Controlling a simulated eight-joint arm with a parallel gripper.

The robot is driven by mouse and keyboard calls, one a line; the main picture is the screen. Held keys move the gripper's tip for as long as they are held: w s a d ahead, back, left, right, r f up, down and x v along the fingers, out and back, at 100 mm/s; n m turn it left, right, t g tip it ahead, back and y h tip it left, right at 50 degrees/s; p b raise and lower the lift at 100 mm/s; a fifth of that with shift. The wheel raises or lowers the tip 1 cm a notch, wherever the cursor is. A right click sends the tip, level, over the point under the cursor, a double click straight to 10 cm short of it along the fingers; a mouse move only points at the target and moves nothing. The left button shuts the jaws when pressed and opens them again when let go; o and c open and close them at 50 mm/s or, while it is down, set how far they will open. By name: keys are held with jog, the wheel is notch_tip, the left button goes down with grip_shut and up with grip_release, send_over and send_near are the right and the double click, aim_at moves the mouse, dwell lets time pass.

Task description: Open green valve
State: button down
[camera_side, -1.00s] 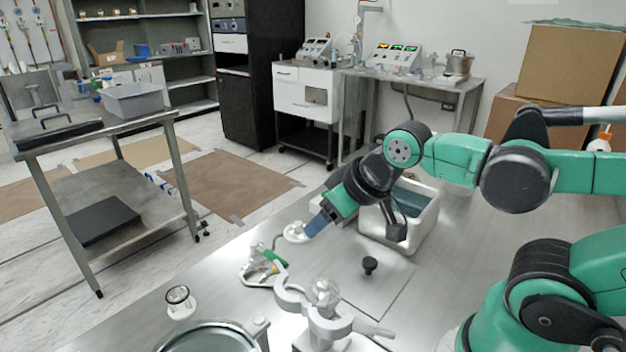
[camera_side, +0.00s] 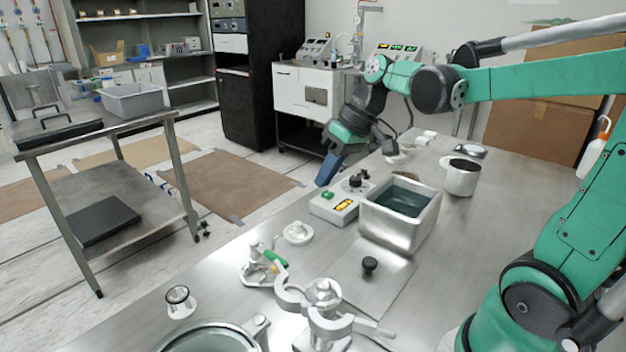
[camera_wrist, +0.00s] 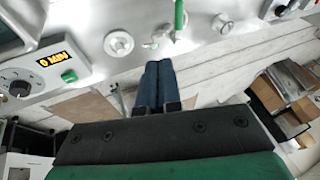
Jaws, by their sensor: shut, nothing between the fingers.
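The green valve handle (camera_side: 275,258) lies on a small metal valve body (camera_side: 258,272) on the steel table, left of centre in the side view. In the wrist view the green handle (camera_wrist: 179,15) is at the top, pointing up in the picture. My gripper (camera_side: 326,178) is raised above the table, beyond the valve and apart from it, fingers pointing down and left. In the wrist view my blue fingers (camera_wrist: 158,68) are together with nothing between them, and the handle is past their tips.
A white round fitting (camera_side: 298,234) stands beside the valve. A control box (camera_side: 335,206) with a lit display sits below my gripper. A water bath (camera_side: 399,229), a clamp with glassware (camera_side: 318,300) and a black knob (camera_side: 369,265) are nearby. A metal cup (camera_side: 461,178) stands farther right.

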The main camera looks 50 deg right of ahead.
jog(key=shift+w+d, duration=0.1)
jog(key=shift+d, duration=0.1)
send_near(269, 256)
notch_tip(269, 256, down, 4)
jog(key=w+d, duration=0.2)
jog(key=d, duration=0.1)
jog(key=shift+s+a+f, duration=0.1)
jog(key=shift+a+f, duration=0.25)
jog(key=shift+a, duration=0.2)
jog(key=shift+s+a+f, duration=0.1)
jog(key=shift+a+f, duration=0.25)
jog(key=shift+a, duration=0.25)
jog(key=shift+a+f, duration=0.4)
jog(key=shift+a, duration=0.2)
